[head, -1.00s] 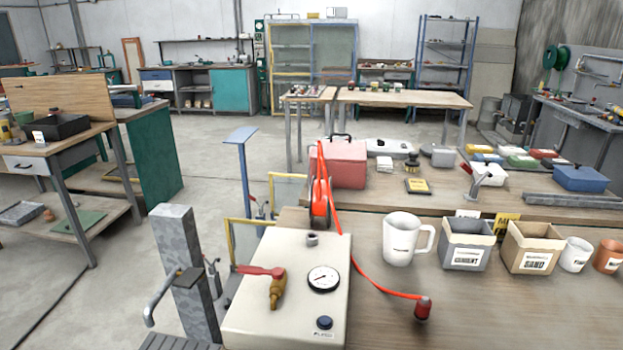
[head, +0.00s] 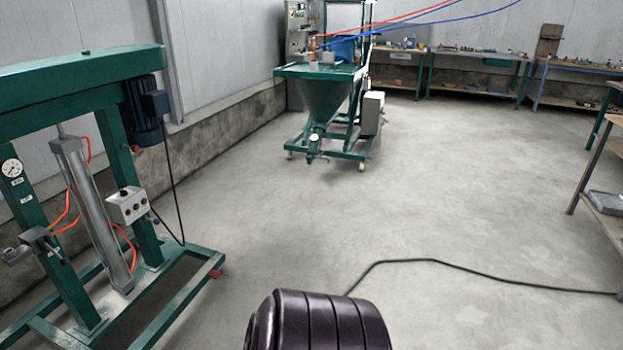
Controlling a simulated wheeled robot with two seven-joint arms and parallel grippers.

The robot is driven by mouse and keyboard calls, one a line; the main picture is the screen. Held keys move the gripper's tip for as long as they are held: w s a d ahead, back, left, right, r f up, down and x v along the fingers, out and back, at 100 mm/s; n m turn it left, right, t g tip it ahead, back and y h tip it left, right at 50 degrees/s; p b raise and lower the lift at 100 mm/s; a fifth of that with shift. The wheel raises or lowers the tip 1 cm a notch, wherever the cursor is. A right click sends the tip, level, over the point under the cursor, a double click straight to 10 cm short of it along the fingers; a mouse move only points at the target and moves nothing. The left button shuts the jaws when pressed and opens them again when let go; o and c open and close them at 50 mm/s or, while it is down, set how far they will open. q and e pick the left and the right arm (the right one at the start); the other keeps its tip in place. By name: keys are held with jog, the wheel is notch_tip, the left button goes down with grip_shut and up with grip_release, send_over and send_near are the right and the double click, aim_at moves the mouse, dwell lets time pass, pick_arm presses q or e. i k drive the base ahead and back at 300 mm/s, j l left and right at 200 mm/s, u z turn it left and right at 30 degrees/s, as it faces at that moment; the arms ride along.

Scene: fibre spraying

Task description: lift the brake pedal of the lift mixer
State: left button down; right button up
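The lift mixer (head: 98,190) stands at the left of the head view. It is a green frame with an upper beam (head: 70,72), a dark blue motor (head: 147,112), a grey cylinder (head: 88,205) and a small control box with buttons (head: 128,205). Its green base (head: 165,291) lies on the floor and runs partly out of view at the lower left. A small red part (head: 216,274) shows at the base's right end. It may be the brake pedal, but it is too small to tell its position. Neither of my grippers is in view.
A green hopper machine (head: 325,95) on wheels stands at the back centre. A black cable (head: 440,262) lies across the floor. Workbenches (head: 470,60) line the back right, and another bench (head: 600,160) stands at the right edge. The middle floor (head: 400,200) is otherwise clear.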

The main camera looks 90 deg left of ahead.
aim_at(213, 274)
jog(key=u, duration=4.25)
jog(key=i+l, duration=0.35)
jog(key=i, duration=0.25)
jog(key=i+l+u, duration=0.1)
jog(key=i+l, duration=0.2)
jog(key=i, duration=0.3)
jog(key=i+l, duration=0.4)
jog(key=i, duration=0.15)
jog(key=i+l+u, duration=0.1)
jog(key=i+l, duration=0.25)
jog(key=i, duration=0.25)
